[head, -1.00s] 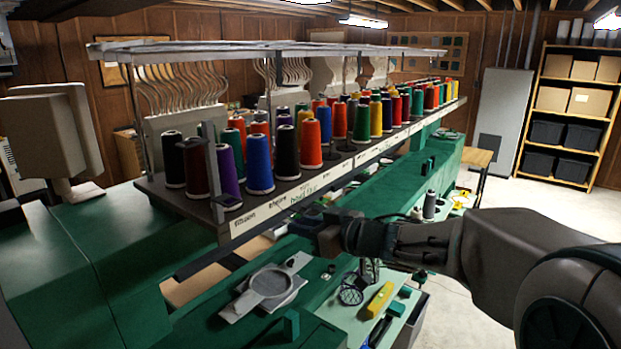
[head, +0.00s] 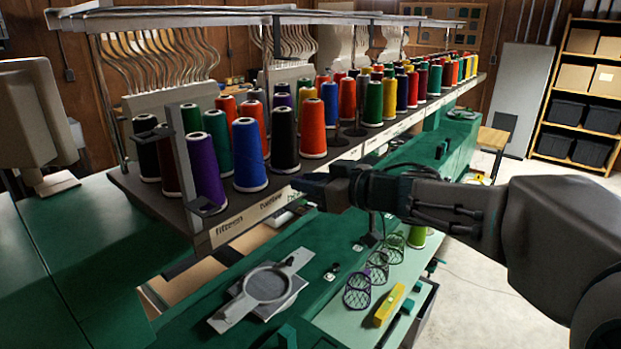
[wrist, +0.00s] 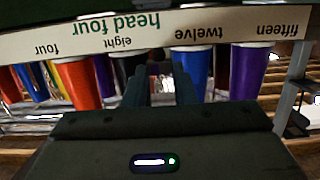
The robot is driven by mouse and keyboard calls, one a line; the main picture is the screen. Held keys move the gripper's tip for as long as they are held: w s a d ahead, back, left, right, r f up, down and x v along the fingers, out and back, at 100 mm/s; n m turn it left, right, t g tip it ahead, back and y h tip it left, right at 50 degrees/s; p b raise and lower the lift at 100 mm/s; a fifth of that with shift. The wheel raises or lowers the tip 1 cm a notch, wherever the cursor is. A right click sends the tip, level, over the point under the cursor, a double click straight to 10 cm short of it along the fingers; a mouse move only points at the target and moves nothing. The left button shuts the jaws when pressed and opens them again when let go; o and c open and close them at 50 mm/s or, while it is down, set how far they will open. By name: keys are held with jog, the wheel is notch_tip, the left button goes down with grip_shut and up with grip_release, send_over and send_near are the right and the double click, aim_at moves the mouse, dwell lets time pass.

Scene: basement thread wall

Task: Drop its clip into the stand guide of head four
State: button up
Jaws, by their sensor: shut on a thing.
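My gripper (head: 312,187) is in front of the thread stand's label strip (head: 262,212) in the head view, hiding part of the "head four" lettering. The strip also shows upside down in the wrist view (wrist: 100,38), reading fifteen, twelve, eight, four and, in green, "head four". In the wrist view, the gripper's fingers (wrist: 160,82) point at the strip, near the "eight" and "twelve" labels. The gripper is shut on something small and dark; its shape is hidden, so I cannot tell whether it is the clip. I cannot pick out head four's stand guide for sure.
Rows of thread cones, including a blue cone (head: 250,155), fill the stand. A hoop (head: 267,284) lies on the green machine below. Mesh tubes (head: 357,291) and a yellow level (head: 389,305) lie on the side table. Open floor is at the right.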

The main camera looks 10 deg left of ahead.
notch_tip(320, 180, down, 4)
jog(key=b, duration=0.3)
jog(key=shift+r, duration=0.25)
jog(key=shift+f+b, duration=0.35)
jog(key=shift+f, duration=0.35)
jog(key=shift+d+p, duration=0.15)
jog(key=shift+p, duration=0.25)
jog(key=shift+f, duration=0.1)
jog(key=o, duration=1)
